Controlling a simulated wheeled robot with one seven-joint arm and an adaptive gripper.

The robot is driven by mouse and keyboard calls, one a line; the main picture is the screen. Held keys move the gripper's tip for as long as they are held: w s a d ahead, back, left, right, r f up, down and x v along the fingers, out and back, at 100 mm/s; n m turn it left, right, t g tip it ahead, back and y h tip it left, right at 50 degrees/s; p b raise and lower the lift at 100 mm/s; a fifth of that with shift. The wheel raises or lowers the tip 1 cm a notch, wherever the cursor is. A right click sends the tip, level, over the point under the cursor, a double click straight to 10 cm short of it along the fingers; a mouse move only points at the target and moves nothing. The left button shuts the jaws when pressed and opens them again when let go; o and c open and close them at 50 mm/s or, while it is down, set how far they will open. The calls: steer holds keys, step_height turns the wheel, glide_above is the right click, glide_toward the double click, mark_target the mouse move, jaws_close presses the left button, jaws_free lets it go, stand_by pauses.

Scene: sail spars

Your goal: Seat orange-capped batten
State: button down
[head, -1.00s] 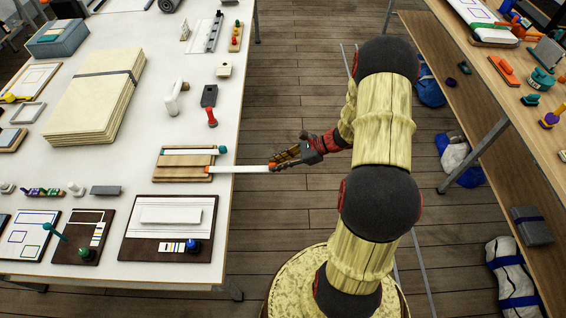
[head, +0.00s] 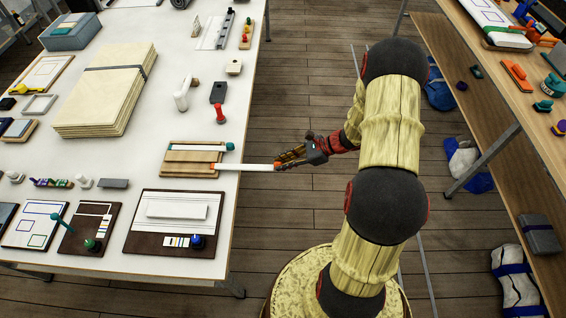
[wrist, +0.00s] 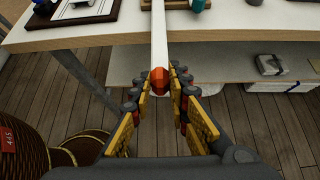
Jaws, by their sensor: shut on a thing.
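The orange-capped batten is a long white strip (head: 247,167) with an orange cap at its near end. My gripper (head: 287,160) is shut on that capped end, out past the table's right edge. In the wrist view the orange cap (wrist: 159,80) sits between the fingertips and the white strip (wrist: 159,35) runs straight ahead over the table. The strip's far end reaches an orange mark (head: 213,166) on the wooden rack (head: 187,171). I cannot tell whether that end is inside the slot. A teal-capped batten (head: 205,147) lies in the rack's upper slot.
The white table (head: 150,185) also holds a strapped stack of panels (head: 100,95), a red-handled tool (head: 220,113) and a dark board (head: 150,240) below the rack. A wooden bench (head: 470,60) stands at the right.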

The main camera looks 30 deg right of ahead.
steer(key=shift+w+a, duration=0.1)
stand_by(0.4)
steer(key=shift+w+a, duration=0.5)
steer(key=shift+a, duration=0.3)
steer(key=shift+w+a, duration=0.5)
steer(key=shift+a, duration=0.25)
steer(key=shift+w+a, duration=0.1)
steer(key=shift+a, duration=0.05)
steer(key=shift+w+a+b, duration=0.4)
steer(key=shift+w+a, duration=0.95)
steer(key=shift+a, duration=0.65)
steer(key=shift+w+a+b, duration=0.45)
steer(key=shift+w+a, duration=0.95)
steer(key=shift+a, duration=0.6)
steer(key=shift+w+a+b, duration=0.4)
steer(key=shift+w+a, duration=0.95)
steer(key=shift+a, duration=0.65)
steer(key=c, duration=1.6)
jaws_free()
steer(key=v, duration=1.2)
